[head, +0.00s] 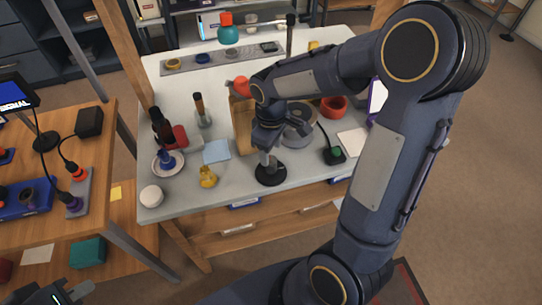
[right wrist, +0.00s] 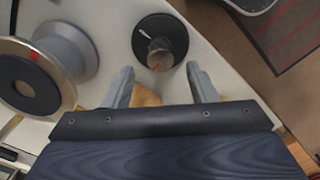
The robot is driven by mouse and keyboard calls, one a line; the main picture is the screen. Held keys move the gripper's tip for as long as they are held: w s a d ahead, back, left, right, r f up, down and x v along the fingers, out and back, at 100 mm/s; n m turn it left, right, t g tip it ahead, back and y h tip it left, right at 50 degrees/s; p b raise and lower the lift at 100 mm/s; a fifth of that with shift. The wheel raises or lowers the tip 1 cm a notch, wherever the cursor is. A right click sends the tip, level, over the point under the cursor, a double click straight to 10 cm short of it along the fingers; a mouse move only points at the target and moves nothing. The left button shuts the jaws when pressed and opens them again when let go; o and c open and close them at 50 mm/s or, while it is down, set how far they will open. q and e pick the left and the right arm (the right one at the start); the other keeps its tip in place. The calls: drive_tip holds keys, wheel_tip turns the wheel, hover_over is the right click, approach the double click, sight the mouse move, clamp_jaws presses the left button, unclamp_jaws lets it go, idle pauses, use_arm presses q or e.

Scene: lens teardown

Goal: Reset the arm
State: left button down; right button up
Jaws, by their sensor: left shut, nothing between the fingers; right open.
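My right arm reaches across the white-topped table (head: 230,187) in the head view. My right gripper (head: 268,138) is over the table; in the right wrist view its two fingers (right wrist: 161,88) stand apart with nothing held between them. A black round base with a metal knob (right wrist: 160,45) lies just beyond the fingertips; it also shows in the head view (head: 271,175), below the gripper. My left gripper (head: 62,294) is at the bottom left edge of the head view, shut and empty, partly cut off, away from the table.
A grey spool-shaped part (right wrist: 72,50) stands left of the fingers. The table also holds a yellow piece (head: 208,177), a white jar (head: 151,196), a plate with a blue item (head: 168,162), a red ring (head: 334,106) and dark bottles (head: 162,128). A wooden side table (head: 95,190) stands left.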

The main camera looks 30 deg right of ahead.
drive_tip(key=shift+r, duration=0.55)
drive_tip(key=s+a+r+m+t+y, duration=0.2)
drive_tip(key=s+r+m, duration=0.2)
drive_tip(key=s, duration=0.4)
drive_tip(key=s+a+r+m+t+y, duration=0.1)
drive_tip(key=s+a+r+m+t, duration=0.1)
drive_tip(key=s, duration=0.6)
wheel_tip(320, 180, up, 3)
drive_tip(key=shift+s+a+m+t+y, duration=0.15)
drive_tip(key=shift+s+m+t+y, duration=0.25)
drive_tip(key=shift+m+t, duration=0.55)
